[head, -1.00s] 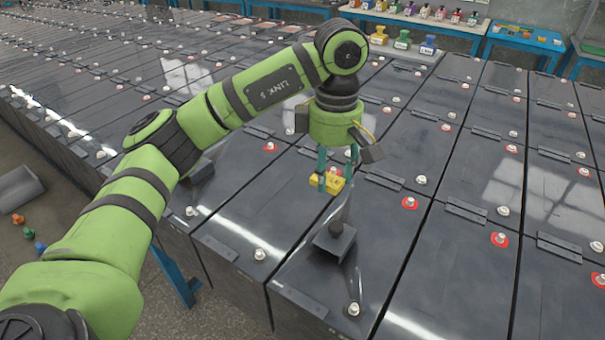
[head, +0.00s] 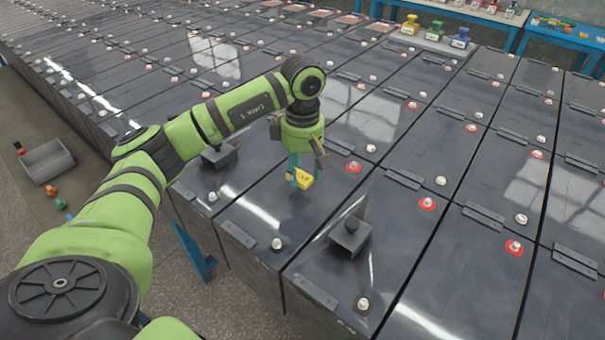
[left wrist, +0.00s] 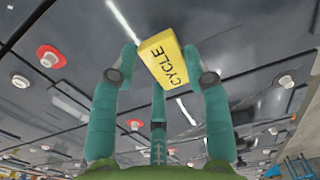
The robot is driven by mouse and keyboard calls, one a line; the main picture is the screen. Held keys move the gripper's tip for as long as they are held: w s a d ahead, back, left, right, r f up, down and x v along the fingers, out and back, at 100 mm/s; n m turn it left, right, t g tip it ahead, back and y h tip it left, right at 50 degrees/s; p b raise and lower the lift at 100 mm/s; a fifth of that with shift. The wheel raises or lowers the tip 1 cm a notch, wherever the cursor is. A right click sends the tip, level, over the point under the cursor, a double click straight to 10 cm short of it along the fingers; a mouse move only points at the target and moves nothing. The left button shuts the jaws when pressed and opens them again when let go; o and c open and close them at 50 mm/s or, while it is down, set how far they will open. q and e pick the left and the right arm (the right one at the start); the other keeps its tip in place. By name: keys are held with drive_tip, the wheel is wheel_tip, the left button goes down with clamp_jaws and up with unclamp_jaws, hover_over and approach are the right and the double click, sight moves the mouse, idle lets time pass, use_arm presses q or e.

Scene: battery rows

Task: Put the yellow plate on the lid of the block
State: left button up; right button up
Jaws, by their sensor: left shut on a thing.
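The yellow plate (head: 307,180) is held in my left gripper (head: 301,176). In the left wrist view the plate (left wrist: 163,60) bears the black word CYCLE and sits between the two fingertips, tilted in the picture. Beneath it in the head view is the dark, glossy lid (head: 262,208) of a block in the front row. The plate appears to be held above this lid; the exact gap cannot be told. My right gripper is not in view.
White terminals, some with red rings (head: 353,167), stick up from the lids. A grey bin (head: 47,162) lies on the floor at left.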

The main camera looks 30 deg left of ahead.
sight(303, 174)
use_arm(q)
wheel_tip(303, 174, down, 2)
drive_tip(key=shift+f+p, duration=0.15)
drive_tip(key=shift+p, duration=0.25)
drive_tip(key=shift+f, duration=0.3)
drive_tip(key=shift+f+b, duration=0.2)
drive_tip(key=shift+b, duration=0.1)
drive_tip(key=o, duration=0.9)
drive_tip(key=shift+r, duration=0.15)
